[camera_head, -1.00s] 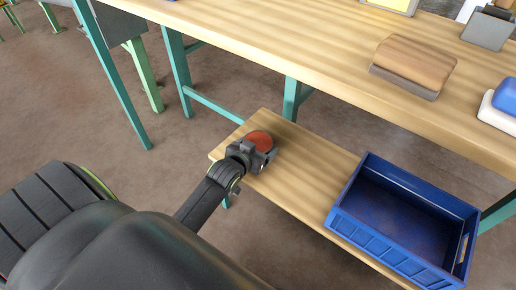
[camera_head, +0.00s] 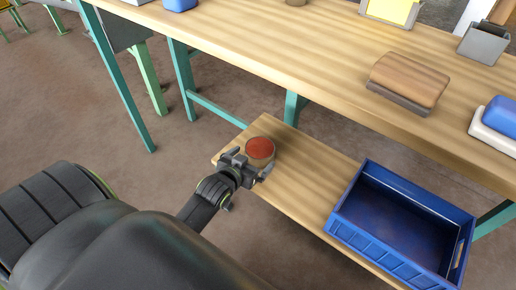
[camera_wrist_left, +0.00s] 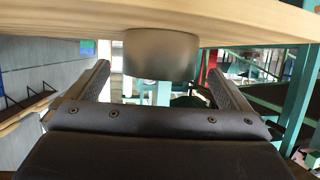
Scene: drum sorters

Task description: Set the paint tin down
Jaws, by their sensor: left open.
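The paint tin (camera_head: 260,149), round with a red-orange top and a grey side, stands upright on the low wooden shelf (camera_head: 300,180) near its left end. My left gripper (camera_head: 251,163) is open at the near side of the tin, its fingers spread wide. In the left wrist view, which is upside down, the tin (camera_wrist_left: 160,52) rests on the shelf surface (camera_wrist_left: 230,22). It sits centred ahead of the open fingers (camera_wrist_left: 158,72), with gaps on both sides. My right gripper is out of view.
A blue crate (camera_head: 345,228), empty, stands on the shelf to the right. The workbench top (camera_head: 300,50) overhangs behind, with a brown block (camera_head: 410,78), a blue-and-white item (camera_head: 497,118) and a grey holder (camera_head: 484,43). Teal legs (camera_head: 292,107) stand behind the tin.

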